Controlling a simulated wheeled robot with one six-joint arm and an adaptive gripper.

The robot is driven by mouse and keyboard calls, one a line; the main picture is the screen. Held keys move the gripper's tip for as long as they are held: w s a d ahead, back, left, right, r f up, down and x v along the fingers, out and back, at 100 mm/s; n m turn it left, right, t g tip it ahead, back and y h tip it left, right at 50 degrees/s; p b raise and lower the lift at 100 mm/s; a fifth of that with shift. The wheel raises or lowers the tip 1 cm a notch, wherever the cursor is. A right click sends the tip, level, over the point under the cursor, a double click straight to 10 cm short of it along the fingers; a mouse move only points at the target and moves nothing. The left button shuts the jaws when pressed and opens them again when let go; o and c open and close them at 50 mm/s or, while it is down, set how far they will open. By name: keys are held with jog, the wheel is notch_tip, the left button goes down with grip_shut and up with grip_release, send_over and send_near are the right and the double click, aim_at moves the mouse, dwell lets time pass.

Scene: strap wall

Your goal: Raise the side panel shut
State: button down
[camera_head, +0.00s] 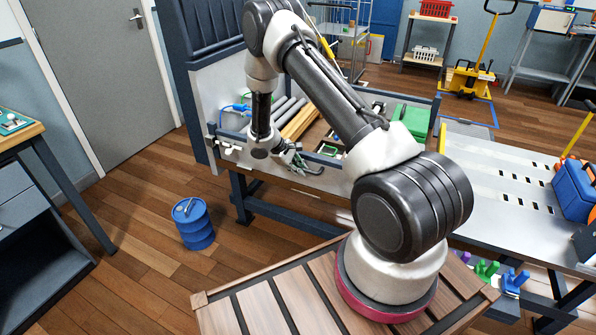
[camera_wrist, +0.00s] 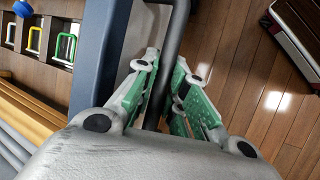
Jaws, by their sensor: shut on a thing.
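My gripper (camera_head: 297,163) is at the front edge of the bench-like bed, low beside its blue-grey rail. In the wrist view its two green-padded fingers (camera_wrist: 166,82) are closed around a dark bar (camera_wrist: 178,25). The bar runs alongside a blue-grey panel edge (camera_wrist: 100,52), which I take to be the side panel; its full outline and tilt cannot be told. The rail also shows in the head view (camera_head: 330,160). My arm and gripper hide part of the rail and the bar.
Tubes and planks (camera_head: 299,122) lie on the bed behind the rail, with a green case (camera_head: 412,118) to the right. Coloured loops (camera_wrist: 66,48) line the bed in the wrist view. A blue drum (camera_head: 194,224) stands on the open wooden floor at left.

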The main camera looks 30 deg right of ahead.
jog(key=shift+w+d, duration=0.1)
jog(key=c, duration=1.7)
grip_release()
jog(key=v, duration=1.2)
